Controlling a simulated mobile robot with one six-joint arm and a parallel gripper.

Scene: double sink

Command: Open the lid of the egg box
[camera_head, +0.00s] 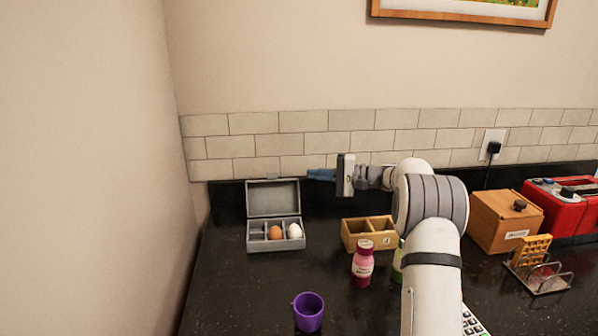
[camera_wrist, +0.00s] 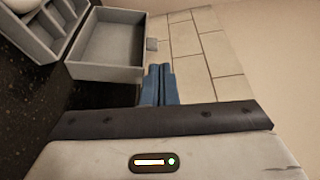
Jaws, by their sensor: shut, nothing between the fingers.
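The grey egg box (camera_head: 276,247) stands on the dark counter at the left. Its lid (camera_head: 273,198) is raised, upright against the back, with the hollow inside facing forward. A brown egg (camera_head: 275,232) and a white egg (camera_head: 294,231) sit in its compartments. My gripper (camera_head: 310,174) is shut and empty, to the right of the lid's top edge and apart from it. Part of the box base (camera_wrist: 42,35) shows there too.
A wooden divided box (camera_head: 352,238), a pink bottle (camera_head: 362,265) and a purple cup (camera_head: 308,312) stand right of and in front of the egg box. Tiled wall is behind.

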